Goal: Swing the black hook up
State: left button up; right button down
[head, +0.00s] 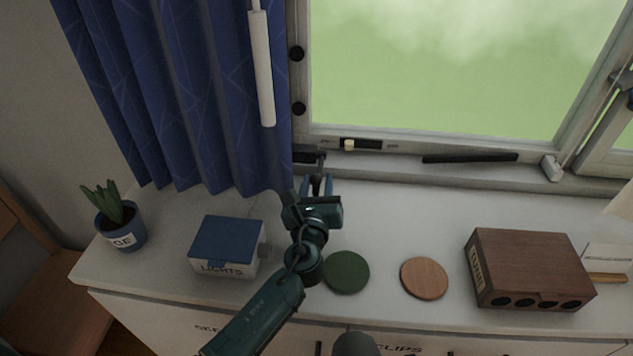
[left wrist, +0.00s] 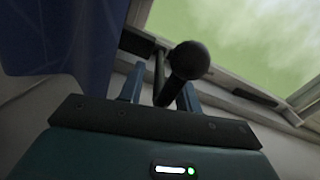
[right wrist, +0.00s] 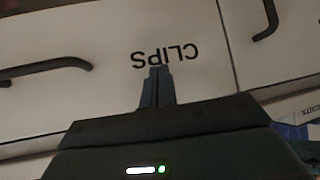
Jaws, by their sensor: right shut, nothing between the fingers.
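The black hook (head: 308,157) is at the lower left corner of the window frame, beside the curtain. In the left wrist view its dark rod and round-ended knob (left wrist: 190,60) stand out from a black mount. My left gripper (head: 316,185) reaches up to it, and its blue fingers (left wrist: 158,92) are apart, one on each side of the hook's lower part. I cannot tell whether either finger touches it. My right gripper (right wrist: 160,70) is shut and empty in front of the drawer marked CLIPS.
On the white cabinet top (head: 390,220) stand a blue-lidded box (head: 226,240), a potted plant (head: 118,228), a green disc (head: 346,272), a wooden disc (head: 424,278) and a brown box (head: 520,265). A blue curtain (head: 190,90) hangs close to the left gripper. Black knobs (head: 297,108) sit on the window frame.

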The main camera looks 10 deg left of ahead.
pick_arm(q)
jog(key=shift+c, duration=0.2)
grip_shut()
jog(key=shift+r, duration=0.15)
dwell(0.3)
jog(key=shift+w+r+g, duration=0.2)
jog(key=shift+r+g, duration=0.7)
jog(key=shift+g, duration=0.05)
jog(key=shift+w+r+g, duration=0.2)
jog(key=shift+r+g, duration=0.65)
jog(key=shift+g, duration=0.1)
jog(key=shift+w+r+g, duration=0.35)
jog(key=shift+r+g, duration=0.2)
jog(key=shift+g, duration=0.25)
jog(key=shift+w+r+g, duration=0.3)
jog(key=shift+r+g, duration=0.25)
jog(key=shift+g, duration=0.25)
